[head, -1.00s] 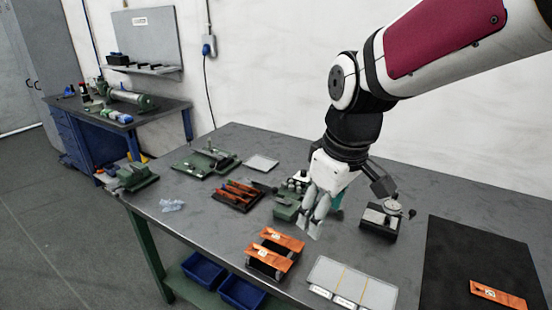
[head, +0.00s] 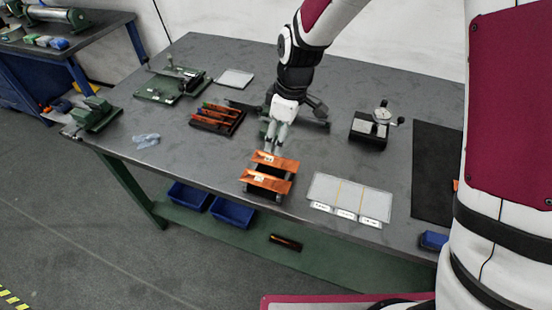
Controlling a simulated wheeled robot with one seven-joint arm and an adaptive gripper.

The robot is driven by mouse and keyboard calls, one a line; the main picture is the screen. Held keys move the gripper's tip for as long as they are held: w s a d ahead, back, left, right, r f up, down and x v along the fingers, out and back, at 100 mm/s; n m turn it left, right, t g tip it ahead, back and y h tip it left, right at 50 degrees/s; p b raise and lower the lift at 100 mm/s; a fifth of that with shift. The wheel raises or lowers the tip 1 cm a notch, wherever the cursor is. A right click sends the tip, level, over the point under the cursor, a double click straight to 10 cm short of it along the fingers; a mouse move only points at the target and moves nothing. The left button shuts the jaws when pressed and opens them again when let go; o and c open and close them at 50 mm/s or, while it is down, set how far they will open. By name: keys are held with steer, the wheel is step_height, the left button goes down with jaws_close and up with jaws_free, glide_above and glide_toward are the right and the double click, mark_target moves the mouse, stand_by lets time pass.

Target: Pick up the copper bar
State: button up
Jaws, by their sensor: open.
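Two orange-copper strips with small white labels lie side by side across a dark stand on the table: a far strip (head: 287,164) and a near strip (head: 276,185). A dark bar with a coppery sheen (head: 285,242) lies low, below the table top. I cannot tell which of these is the task's copper bar. My gripper (head: 273,150) is open and points down just behind the far strip; I see nothing between its fingers. Whether it touches the strip is unclear.
A white divided plate (head: 349,187) with labels lies right of the strips. A dial gauge stand (head: 370,126) and a black mat (head: 437,150) are further right. Green fixtures (head: 173,85) stand at the left. Blue bins (head: 232,212) sit beneath the table. My own body blocks the right side.

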mark_target(275, 161)
steer(key=shift+s+a+f+p, duration=0.1)
steer(key=shift+a+f+p, duration=0.05)
steer(key=shift+f, duration=1)
steer(key=shift+s+a+f+p, duration=0.1)
steer(key=shift+a+f+p, duration=0.1)
steer(key=shift+f, duration=1)
steer(key=shift+s+a+f+p, duration=0.1)
steer(key=shift+f+p, duration=0.05)
steer(key=shift+f, duration=1)
jaws_close()
steer(key=shift+w+r, duration=0.1)
